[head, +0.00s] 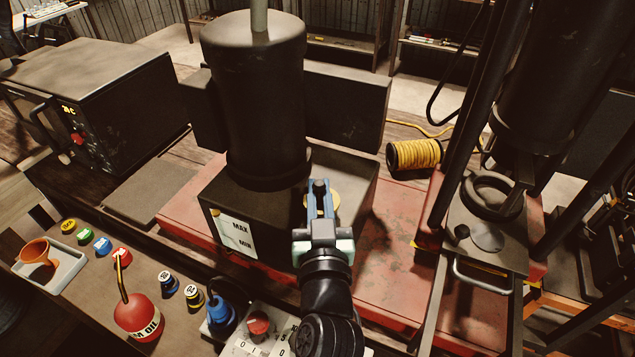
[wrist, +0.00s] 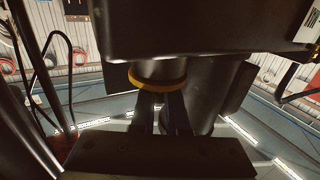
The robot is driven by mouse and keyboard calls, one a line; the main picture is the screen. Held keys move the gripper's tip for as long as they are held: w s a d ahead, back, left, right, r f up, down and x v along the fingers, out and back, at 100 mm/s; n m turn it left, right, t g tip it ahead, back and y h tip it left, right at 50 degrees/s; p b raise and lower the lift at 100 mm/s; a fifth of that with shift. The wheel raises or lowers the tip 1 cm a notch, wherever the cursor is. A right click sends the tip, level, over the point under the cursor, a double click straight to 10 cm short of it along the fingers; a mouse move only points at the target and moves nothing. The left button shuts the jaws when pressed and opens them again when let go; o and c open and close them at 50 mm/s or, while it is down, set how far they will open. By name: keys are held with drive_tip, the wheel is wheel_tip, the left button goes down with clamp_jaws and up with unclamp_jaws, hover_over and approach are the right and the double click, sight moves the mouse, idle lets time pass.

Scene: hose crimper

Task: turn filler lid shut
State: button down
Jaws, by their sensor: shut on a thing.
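The oil tank (head: 290,205) is a dark box with a MAX/MIN label, under a tall black motor cylinder. The filler lid (head: 335,200) shows on its top as a small yellowish disc, mostly hidden behind my gripper (head: 319,188). My gripper reaches over the tank from the front, with its blue fingers at the lid. In the wrist view, the fingers (wrist: 161,98) meet the lid's yellow rim (wrist: 157,82) from both sides and are shut on it. The lid's turn angle and whether it sits fully down cannot be told.
The black motor (head: 255,105) stands close behind and left of my gripper. A yellow hose spool (head: 414,154) lies to the right, and the crimper press (head: 487,225) stands farther right. A red oil can (head: 137,312) and several small bottles stand on the front bench.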

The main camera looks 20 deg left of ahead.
drive_tip(key=shift+r, duration=0.15)
drive_tip(key=c, duration=0.9)
unclamp_jaws()
drive_tip(key=shift+s, duration=0.1)
drive_tip(key=shift+s+d+f+b, duration=0.15)
drive_tip(key=shift+s+f+b, duration=0.05)
drive_tip(key=shift+b, duration=0.1)
drive_tip(key=shift+b+v, duration=2.65)
drive_tip(key=shift+v, duration=3.55)
drive_tip(key=shift+r, duration=0.2)
